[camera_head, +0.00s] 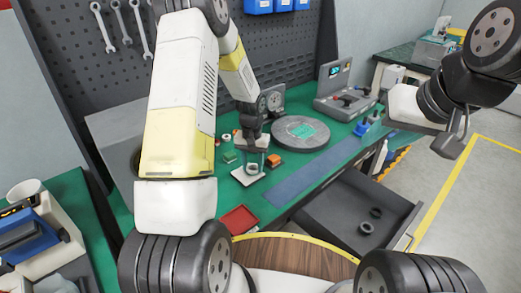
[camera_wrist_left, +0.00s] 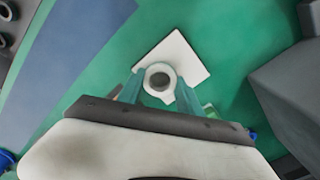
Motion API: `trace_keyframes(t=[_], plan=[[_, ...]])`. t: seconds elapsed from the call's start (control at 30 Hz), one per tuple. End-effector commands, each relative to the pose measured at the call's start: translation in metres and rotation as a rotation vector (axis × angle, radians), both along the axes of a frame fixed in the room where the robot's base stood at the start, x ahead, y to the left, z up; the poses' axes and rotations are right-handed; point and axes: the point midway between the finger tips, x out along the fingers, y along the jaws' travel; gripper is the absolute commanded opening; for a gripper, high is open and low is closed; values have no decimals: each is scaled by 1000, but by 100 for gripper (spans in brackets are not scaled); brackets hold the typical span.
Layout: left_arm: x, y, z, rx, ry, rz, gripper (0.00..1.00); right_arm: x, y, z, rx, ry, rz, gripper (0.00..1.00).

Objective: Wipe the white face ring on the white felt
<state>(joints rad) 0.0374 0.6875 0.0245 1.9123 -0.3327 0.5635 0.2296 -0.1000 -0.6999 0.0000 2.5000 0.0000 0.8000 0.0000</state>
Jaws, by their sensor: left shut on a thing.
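The white face ring (camera_wrist_left: 146,82) sits between the two teal fingers of my left gripper (camera_wrist_left: 160,84), which is shut on it. The ring also shows small in the head view (camera_head: 252,169), below my left gripper (camera_head: 252,158). The white felt (camera_wrist_left: 187,57) is a square pad lying on the green bench top; it also shows in the head view (camera_head: 241,177). The ring overlaps the felt in both views. I cannot tell whether it touches the felt or hovers just above. My right gripper (camera_head: 457,146) is at the far right, away from the felt; its fingers are unclear.
A round grey plate (camera_head: 300,133) and a grey instrument (camera_head: 345,92) stand behind to the right. A blue-grey strip (camera_head: 300,178) lies right of the felt. A red tray (camera_head: 238,219) is in front. An open drawer (camera_head: 345,222) holds dark rings.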

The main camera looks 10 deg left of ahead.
Motion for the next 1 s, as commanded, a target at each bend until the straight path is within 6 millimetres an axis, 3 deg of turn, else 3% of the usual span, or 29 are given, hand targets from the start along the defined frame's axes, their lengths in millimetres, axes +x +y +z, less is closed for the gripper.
trace_keyframes(t=[0.07,0.1,0.17,0.87,1.0], plan=[[0,0,-4,0,1,0,0,0,0,0,0,0,0,36],[0,0,-4,0,1,0,46,0,0,0,0,0,0,36],[0,0,-4,0,0,0,56,0,0,0,0,0,0,36],[0,0,1,0,0,0,56,0,0,0,0,0,0,36],[0,0,0,0,0,0,33,0,0,0,0,0,0,36]])
